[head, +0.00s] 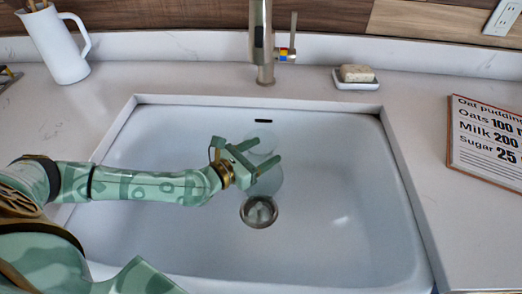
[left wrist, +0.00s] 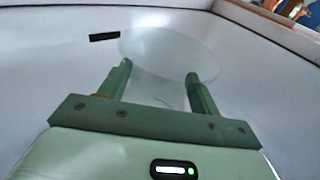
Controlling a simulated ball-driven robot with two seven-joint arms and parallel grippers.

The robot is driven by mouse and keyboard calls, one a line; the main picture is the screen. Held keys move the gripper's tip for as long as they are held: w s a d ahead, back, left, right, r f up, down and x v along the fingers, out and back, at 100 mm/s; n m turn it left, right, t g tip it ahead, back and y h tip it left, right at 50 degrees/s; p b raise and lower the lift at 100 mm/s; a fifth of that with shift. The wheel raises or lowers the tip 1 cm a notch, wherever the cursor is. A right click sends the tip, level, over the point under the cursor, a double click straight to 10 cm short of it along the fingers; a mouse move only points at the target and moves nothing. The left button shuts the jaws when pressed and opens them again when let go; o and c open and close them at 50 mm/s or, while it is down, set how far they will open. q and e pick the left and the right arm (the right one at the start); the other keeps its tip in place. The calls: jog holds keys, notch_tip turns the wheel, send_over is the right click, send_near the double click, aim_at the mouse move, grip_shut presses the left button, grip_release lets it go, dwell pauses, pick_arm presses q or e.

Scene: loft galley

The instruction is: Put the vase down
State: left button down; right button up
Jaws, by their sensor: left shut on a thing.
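The vase (head: 269,182) is clear, see-through glass and hard to make out against the white sink. My left gripper (head: 267,150) is shut on it over the sink basin, with a finger on either side of the glass. In the left wrist view the vase's wide round rim (left wrist: 172,48) shows beyond the fingertips of the left gripper (left wrist: 158,72), and its narrower body lies between the fingers. I cannot tell how high its base is above the basin floor. My right gripper is not in view.
The white sink (head: 345,240) has a metal drain (head: 259,211) below the vase and a faucet (head: 264,50) behind. A white pitcher (head: 55,45), a soap dish (head: 355,84) and a recipe board (head: 487,145) stand around it. Counter at left and right has bare areas.

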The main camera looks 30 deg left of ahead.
pick_arm(q)
jog(key=shift+c, duration=1.6)
grip_release()
jog(key=shift+r, duration=0.1)
jog(key=shift+r+p, duration=0.3)
jog(key=shift+r, duration=0.05)
jog(key=shift+s+r+p, duration=0.1)
jog(key=shift+r+p, duration=0.25)
jog(key=shift+r, duration=0.15)
jog(key=p+v, duration=0.1)
jog(key=v, duration=1)
jog(key=shift+s+a+f, duration=0.15)
jog(key=shift+s+f, duration=0.05)
jog(key=shift+s, duration=0.2)
